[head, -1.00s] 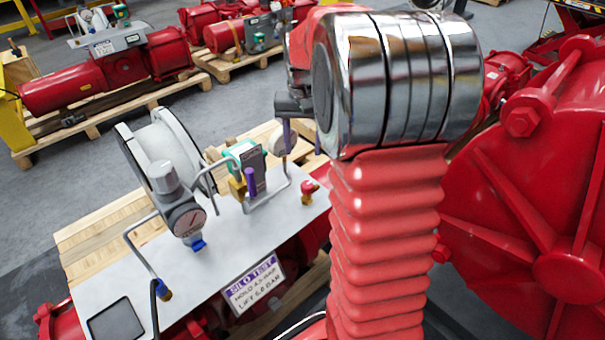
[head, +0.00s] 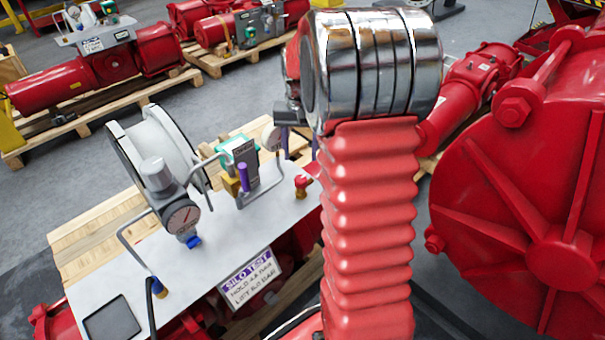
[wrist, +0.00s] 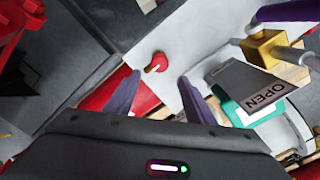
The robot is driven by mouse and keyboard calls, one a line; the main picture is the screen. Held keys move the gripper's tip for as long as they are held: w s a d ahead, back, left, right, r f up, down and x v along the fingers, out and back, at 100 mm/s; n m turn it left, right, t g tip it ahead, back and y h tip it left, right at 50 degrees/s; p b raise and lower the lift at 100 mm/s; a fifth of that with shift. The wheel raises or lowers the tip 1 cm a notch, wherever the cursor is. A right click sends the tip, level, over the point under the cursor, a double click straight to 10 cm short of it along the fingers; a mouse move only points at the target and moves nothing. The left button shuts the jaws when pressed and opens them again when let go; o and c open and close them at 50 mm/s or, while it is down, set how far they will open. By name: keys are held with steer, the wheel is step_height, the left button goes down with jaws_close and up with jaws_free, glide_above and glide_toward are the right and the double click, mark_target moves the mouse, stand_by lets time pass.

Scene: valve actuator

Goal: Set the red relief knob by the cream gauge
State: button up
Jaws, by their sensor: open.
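The red relief knob (head: 302,186) stands on the white panel near its right end. It also shows in the wrist view (wrist: 156,63), just beyond my fingertips. A cream disc (head: 272,138), seen at an angle, stands behind the panel's right part; I cannot tell which is the cream gauge. My gripper (wrist: 158,88) is open and empty, its purple fingers apart on either side below the knob. In the head view my arm partly hides it.
A green-and-grey valve block (head: 240,160) with brass and purple parts and a bent grey pipe stands left of the knob. In the wrist view its "OPEN" plate (wrist: 262,90) is close to my right finger. A sign (head: 250,278) reads "SILO TEST". A large red housing (head: 540,220) fills the right.

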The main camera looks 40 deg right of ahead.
mark_target(300, 178)
step_height(300, 178, down, 10)
steer(key=shift+r, duration=0.2)
steer(key=shift+c, duration=0.7)
steer(key=c, duration=0.9)
